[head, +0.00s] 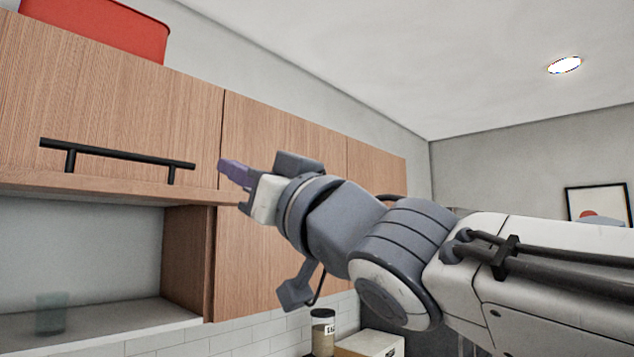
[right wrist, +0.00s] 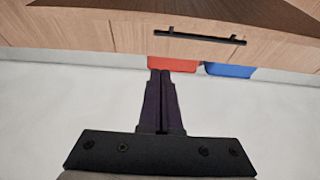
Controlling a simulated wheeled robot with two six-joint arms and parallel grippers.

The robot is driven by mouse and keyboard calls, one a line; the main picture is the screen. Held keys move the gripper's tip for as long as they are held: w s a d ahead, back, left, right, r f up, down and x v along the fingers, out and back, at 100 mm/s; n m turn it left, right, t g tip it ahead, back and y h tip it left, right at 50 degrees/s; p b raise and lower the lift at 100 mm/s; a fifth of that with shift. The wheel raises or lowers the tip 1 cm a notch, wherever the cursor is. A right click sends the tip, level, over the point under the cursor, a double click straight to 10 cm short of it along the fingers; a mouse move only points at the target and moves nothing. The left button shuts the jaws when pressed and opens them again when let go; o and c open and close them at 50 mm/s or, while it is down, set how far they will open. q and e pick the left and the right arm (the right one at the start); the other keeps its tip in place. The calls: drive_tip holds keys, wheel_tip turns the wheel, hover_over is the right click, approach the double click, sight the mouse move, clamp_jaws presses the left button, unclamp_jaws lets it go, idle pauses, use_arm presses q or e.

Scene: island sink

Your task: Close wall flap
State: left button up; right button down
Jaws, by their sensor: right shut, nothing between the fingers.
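The wall flap (head: 120,110) is a wood-grain panel with a black bar handle (head: 118,158) near its lower edge, at the left of the head view. Its lower edge stands out over an open compartment, so the flap appears raised; the exact angle is unclear. In the right wrist view the handle (right wrist: 200,36) shows near the top. My right gripper (head: 232,172) has purple fingers and is shut and empty, just right of the handle in the head view. Its fingers (right wrist: 160,78) are together in the wrist view. Contact with the flap cannot be told. My left gripper is out of view.
A red bin (head: 105,28) sits on top of the cabinets; a blue bin (right wrist: 230,71) is beside it in the wrist view. A glass (head: 50,312) stands in the open compartment. A closed cabinet door (head: 280,130) adjoins on the right. A jar (head: 322,332) is below.

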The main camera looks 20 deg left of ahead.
drive_tip(key=p+x, duration=0.4)
drive_tip(key=x, duration=0.5)
drive_tip(key=f, duration=0.2)
drive_tip(key=f+b, duration=0.1)
drive_tip(key=f, duration=0.1)
drive_tip(key=shift+a, duration=0.35)
